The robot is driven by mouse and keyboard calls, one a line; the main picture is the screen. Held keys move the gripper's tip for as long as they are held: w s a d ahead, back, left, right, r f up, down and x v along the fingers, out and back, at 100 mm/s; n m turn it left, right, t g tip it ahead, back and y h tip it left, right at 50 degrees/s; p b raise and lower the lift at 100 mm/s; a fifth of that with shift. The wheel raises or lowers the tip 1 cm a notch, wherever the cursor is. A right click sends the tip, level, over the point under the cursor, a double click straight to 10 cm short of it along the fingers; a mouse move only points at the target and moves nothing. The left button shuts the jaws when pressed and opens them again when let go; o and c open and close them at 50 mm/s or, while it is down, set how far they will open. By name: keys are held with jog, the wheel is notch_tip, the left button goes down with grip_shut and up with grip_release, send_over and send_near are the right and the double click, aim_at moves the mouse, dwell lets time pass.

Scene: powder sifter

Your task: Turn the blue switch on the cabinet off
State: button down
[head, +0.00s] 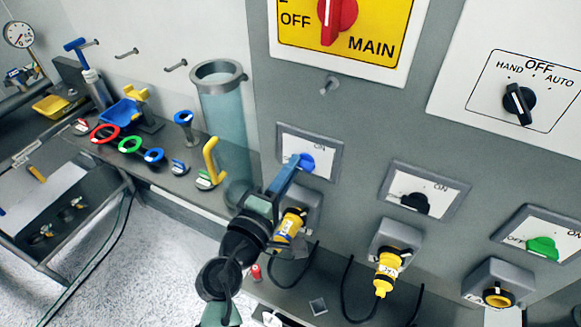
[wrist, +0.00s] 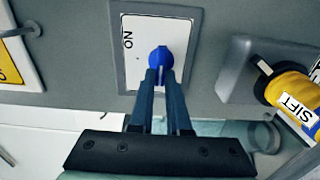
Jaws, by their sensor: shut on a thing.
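The blue switch (head: 308,161) sits on a white plate (head: 325,141) in a grey frame on the cabinet front (head: 370,115). The plate's ON label is readable at its upper right in the head view; the rest is partly hidden by my fingers. My gripper (head: 294,163) reaches up to the switch from the lower left. In the wrist view the blue switch (wrist: 161,58) shows between and beyond the fingertips of my gripper (wrist: 160,76), which are shut on it. The exact angle of the knob is hard to tell.
A black switch (head: 414,202) and a green switch (head: 541,246) are to the right. Yellow plugs, one labelled SIFT (wrist: 292,101), sit in sockets below, with hanging black cables. A clear cylinder (head: 222,120) and a bench (head: 175,170) with coloured parts stand left.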

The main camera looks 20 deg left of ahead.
jog(key=shift+f, duration=0.1)
dwell(0.4)
jog(key=c, duration=0.9)
grip_release()
jog(key=shift+s, duration=0.15)
jog(key=s+b, duration=0.2)
jog(key=s, duration=0.4)
jog(key=s+b, duration=0.2)
jog(key=s, duration=0.4)
jog(key=shift+s+a+b, duration=0.2)
jog(key=shift+s+b, duration=0.2)
